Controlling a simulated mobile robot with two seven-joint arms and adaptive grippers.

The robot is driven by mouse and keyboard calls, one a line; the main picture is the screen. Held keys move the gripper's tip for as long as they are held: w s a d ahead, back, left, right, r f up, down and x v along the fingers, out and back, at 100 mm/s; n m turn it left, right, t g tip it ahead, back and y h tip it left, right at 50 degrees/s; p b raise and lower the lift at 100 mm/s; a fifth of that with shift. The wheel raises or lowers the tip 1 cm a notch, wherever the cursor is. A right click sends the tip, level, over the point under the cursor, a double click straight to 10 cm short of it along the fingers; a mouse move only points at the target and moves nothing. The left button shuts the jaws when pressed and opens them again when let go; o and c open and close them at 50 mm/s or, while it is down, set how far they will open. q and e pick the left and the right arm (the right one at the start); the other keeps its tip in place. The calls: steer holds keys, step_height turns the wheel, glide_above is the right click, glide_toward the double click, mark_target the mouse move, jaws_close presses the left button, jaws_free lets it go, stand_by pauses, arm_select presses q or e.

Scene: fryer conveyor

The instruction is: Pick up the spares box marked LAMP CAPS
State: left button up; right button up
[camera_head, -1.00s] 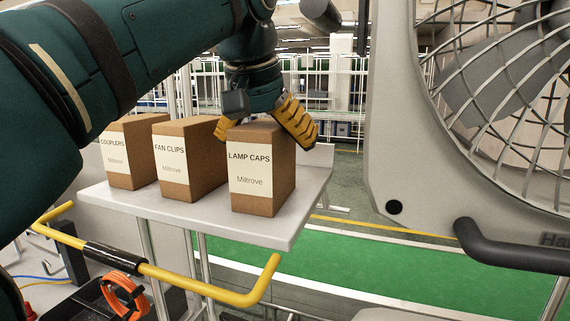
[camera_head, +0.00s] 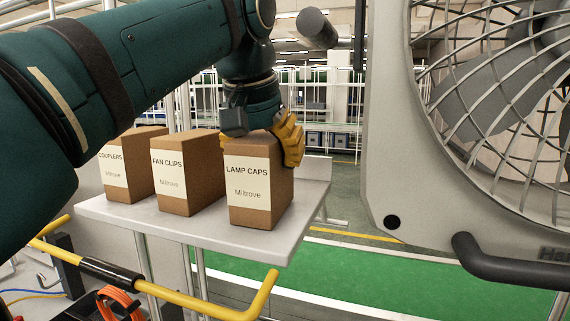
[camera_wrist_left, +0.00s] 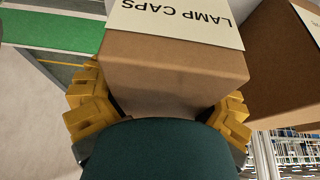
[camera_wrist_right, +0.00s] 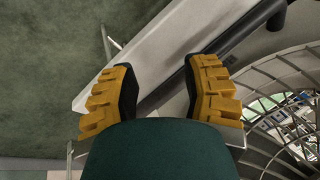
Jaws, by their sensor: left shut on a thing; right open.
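The brown cardboard box marked LAMP CAPS (camera_head: 258,186) stands upright at the right end of a pale grey shelf (camera_head: 250,240). My left gripper (camera_head: 284,140) has its yellow fingers on the upper back part of this box, one on each side. In the left wrist view the box (camera_wrist_left: 170,70) fills the space between the fingers, and the left gripper (camera_wrist_left: 160,112) is shut on it. The box still appears to rest on the shelf. My right gripper (camera_wrist_right: 165,95) is open and empty in the right wrist view; the head view does not show it.
Boxes marked FAN CLIPS (camera_head: 185,175) and COUPLERS (camera_head: 128,170) stand in a row left of the held box. A large caged fan (camera_head: 400,150) stands close on the right. A yellow rail (camera_head: 180,290) runs below the shelf front.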

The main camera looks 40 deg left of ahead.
arm_select(q)
steer(key=shift+r, duration=0.1)
step_height(320, 180, up, 8)
steer(key=p, duration=0.3)
steer(key=shift+w+d+r, duration=0.1)
steer(key=shift+r, duration=0.05)
steer(key=shift+w+r, duration=0.1)
steer(key=shift+r, duration=0.3)
steer(key=shift+s+r, duration=0.2)
steer(key=shift+r, duration=0.25)
